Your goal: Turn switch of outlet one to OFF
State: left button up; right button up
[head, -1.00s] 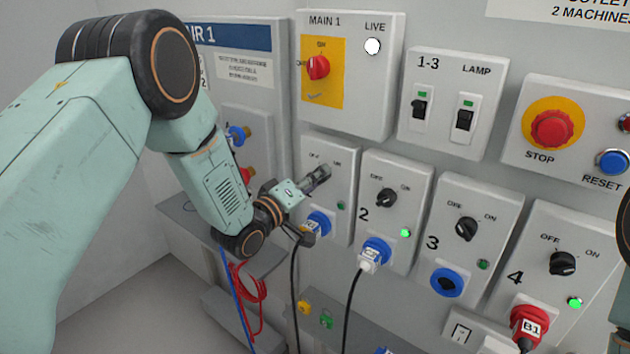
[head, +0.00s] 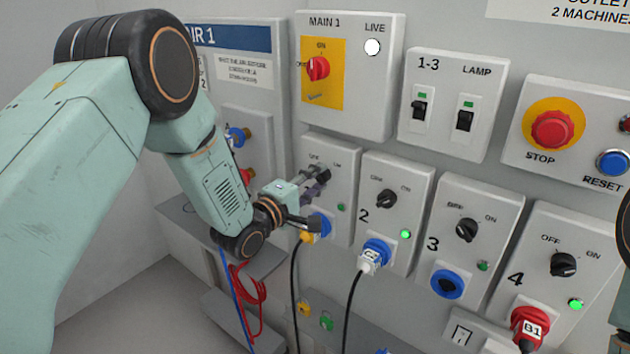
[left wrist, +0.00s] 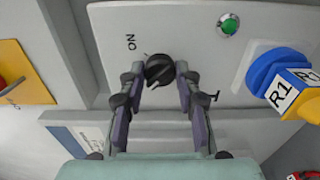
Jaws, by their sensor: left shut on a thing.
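Outlet one is the grey box (head: 342,228) at the left end of the lower row; it also shows in the left wrist view (left wrist: 190,20). Its black rotary switch (left wrist: 159,70) sits between the fingertips of my left gripper (left wrist: 162,76), which is shut on it. In the head view my left gripper (head: 316,184) covers the switch. The printed ON stands upper left of the switch in the wrist view; its exact pointer direction is hard to tell. The outlet's green lamp (head: 341,207) looks dull. My right gripper is out of view.
The MAIN 1 box (head: 355,110) is above. Cables hang below.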

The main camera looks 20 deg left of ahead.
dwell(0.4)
pick_arm(q)
jog(key=o, duration=1.2)
jog(key=shift+d, duration=0.1)
jog(key=shift+c, duration=0.2)
jog(key=shift+s+a, duration=0.2)
jog(key=v, duration=1.1)
jog(key=shift+s, duration=0.25)
